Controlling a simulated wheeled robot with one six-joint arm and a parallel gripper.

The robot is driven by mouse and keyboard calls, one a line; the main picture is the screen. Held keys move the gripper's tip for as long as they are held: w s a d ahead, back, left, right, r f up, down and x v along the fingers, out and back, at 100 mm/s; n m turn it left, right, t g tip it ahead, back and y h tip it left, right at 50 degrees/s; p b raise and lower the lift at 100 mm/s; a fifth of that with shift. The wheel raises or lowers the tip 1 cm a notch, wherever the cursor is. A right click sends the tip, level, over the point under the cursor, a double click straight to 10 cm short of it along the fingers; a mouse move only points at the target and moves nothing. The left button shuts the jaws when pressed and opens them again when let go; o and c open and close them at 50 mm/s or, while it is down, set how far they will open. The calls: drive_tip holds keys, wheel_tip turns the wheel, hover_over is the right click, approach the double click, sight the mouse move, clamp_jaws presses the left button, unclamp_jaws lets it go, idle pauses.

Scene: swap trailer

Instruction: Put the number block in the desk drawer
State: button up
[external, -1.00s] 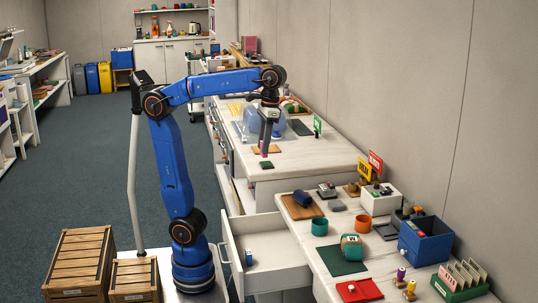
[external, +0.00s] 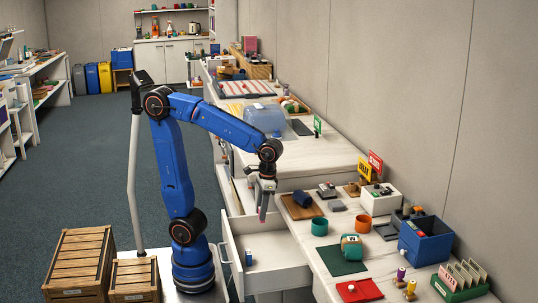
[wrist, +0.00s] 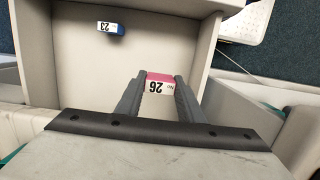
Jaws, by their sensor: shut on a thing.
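My gripper (external: 262,213) is shut on a pink number block (wrist: 159,84) and holds it over the open desk drawer (external: 270,241). In the external view the pink block (external: 262,214) shows small at the fingertips, near the drawer's back end. The drawer also shows in the wrist view (wrist: 185,50), with its pale floor in sight. A blue block (wrist: 108,27) labelled 23 lies inside it, and shows near the drawer's front in the external view (external: 249,258).
The desk top right of the drawer holds a teal mug (external: 320,227), a wooden board (external: 301,207), a green mat (external: 341,262) and a blue bin (external: 425,241). Wooden crates (external: 80,262) stand at the lower left. Much of the drawer floor is clear.

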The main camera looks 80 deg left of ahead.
wheel_tip(320, 180, down, 11)
drive_tip(key=shift+f, duration=0.15)
idle(0.5)
drive_tip(key=shift+f, duration=0.15)
drive_tip(key=o, duration=1)
drive_tip(key=r, duration=0.4)
drive_tip(key=w+r, duration=0.1)
drive_tip(key=r, duration=0.7)
drive_tip(key=shift+w+r, duration=0.1)
drive_tip(key=shift+w, duration=0.3)
